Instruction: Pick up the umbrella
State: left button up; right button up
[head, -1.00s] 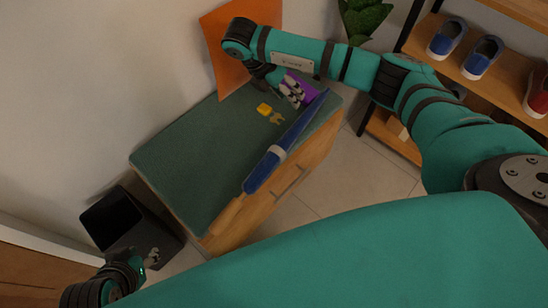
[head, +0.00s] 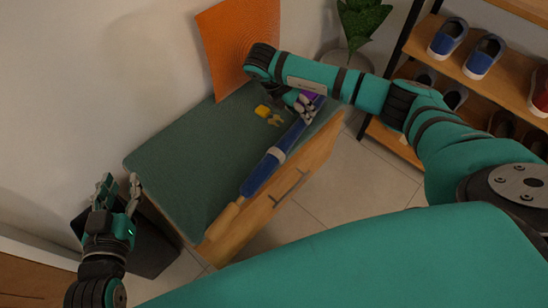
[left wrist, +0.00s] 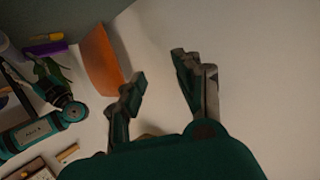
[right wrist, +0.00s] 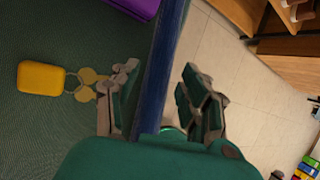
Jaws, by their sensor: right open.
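The umbrella (head: 258,178) is long, closed and blue, with a pale band and a wooden handle. It lies along the front edge of the green-topped cabinet (head: 180,165), its handle toward the near left. My right gripper (head: 304,107) is over its far end. In the right wrist view my right gripper (right wrist: 160,75) is open, with the blue umbrella (right wrist: 163,80) running between its fingers; contact cannot be told. My left gripper (head: 119,184) is open and empty, left of the cabinet; it also shows open in the left wrist view (left wrist: 160,70).
Yellow keys with a tag (head: 264,112) lie left of the umbrella, and a purple item (head: 310,97) is beside my right gripper. An orange panel (head: 238,45) stands behind. A dark bin (head: 150,245) is at the left. A shoe rack (head: 485,85) and plant (head: 362,22) are at the right.

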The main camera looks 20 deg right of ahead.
jog(key=x, duration=0.3)
jog(key=shift+d+f+b, duration=0.1)
jog(key=shift+f+b, duration=0.05)
jog(key=shift+b, duration=0.2)
pick_arm(q)
jog(key=r+t, duration=0.2)
jog(key=r, duration=0.1)
jog(key=w+d+r+t, duration=0.1)
jog(key=shift+r+h, duration=0.25)
jog(key=shift+h, duration=0.15)
pick_arm(e)
grip_shut()
